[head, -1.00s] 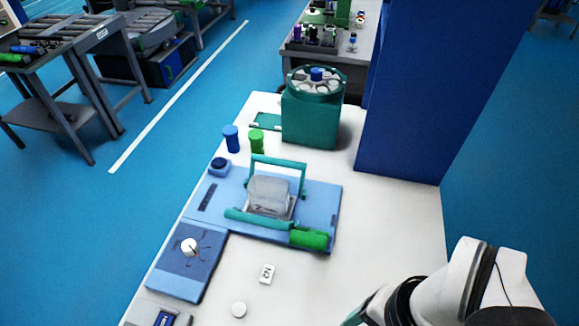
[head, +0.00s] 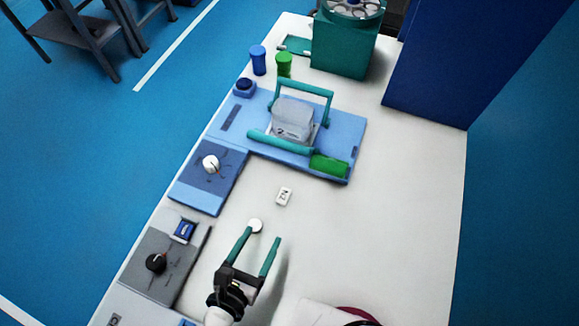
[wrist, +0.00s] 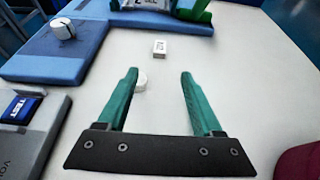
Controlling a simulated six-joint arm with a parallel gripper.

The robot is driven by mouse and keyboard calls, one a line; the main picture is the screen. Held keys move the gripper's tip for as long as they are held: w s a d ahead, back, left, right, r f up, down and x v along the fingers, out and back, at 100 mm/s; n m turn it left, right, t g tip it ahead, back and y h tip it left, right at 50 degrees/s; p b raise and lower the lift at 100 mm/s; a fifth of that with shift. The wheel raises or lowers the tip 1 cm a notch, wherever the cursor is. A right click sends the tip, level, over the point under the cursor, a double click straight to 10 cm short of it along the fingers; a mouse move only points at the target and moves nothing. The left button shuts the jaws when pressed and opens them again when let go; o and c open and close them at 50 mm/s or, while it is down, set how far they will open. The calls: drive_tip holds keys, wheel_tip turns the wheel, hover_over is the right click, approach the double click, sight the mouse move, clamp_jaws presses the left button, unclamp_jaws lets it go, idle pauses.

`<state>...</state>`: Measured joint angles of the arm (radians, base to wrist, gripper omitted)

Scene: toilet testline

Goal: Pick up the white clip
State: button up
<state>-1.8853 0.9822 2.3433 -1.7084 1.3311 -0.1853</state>
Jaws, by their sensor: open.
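A small white block with dark lettering (head: 284,196) lies flat on the white table; it also shows in the wrist view (wrist: 160,48), ahead of the fingertips. A small round white piece (head: 255,226) lies nearer, at the left fingertip; in the wrist view it (wrist: 142,79) is partly hidden by the left finger. I cannot tell which of the two is the clip. My gripper (head: 263,236) is open with two green fingers and nothing held. In the wrist view its fingertips (wrist: 159,72) point toward the white block, short of it.
A blue fixture plate (head: 230,118) with a green-handled frame stands beyond the block. A blue knob panel (head: 190,190) and a grey knob panel (head: 178,279) line the left. The table's right side (head: 400,200) is clear. A tall blue panel (head: 455,60) stands at the back right.

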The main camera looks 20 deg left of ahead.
sight(284, 195)
drive_tip(key=x, duration=1.2)
drive_tip(key=shift+w+r, duration=0.15)
drive_tip(key=shift+w, duration=0.35)
clamp_jaws()
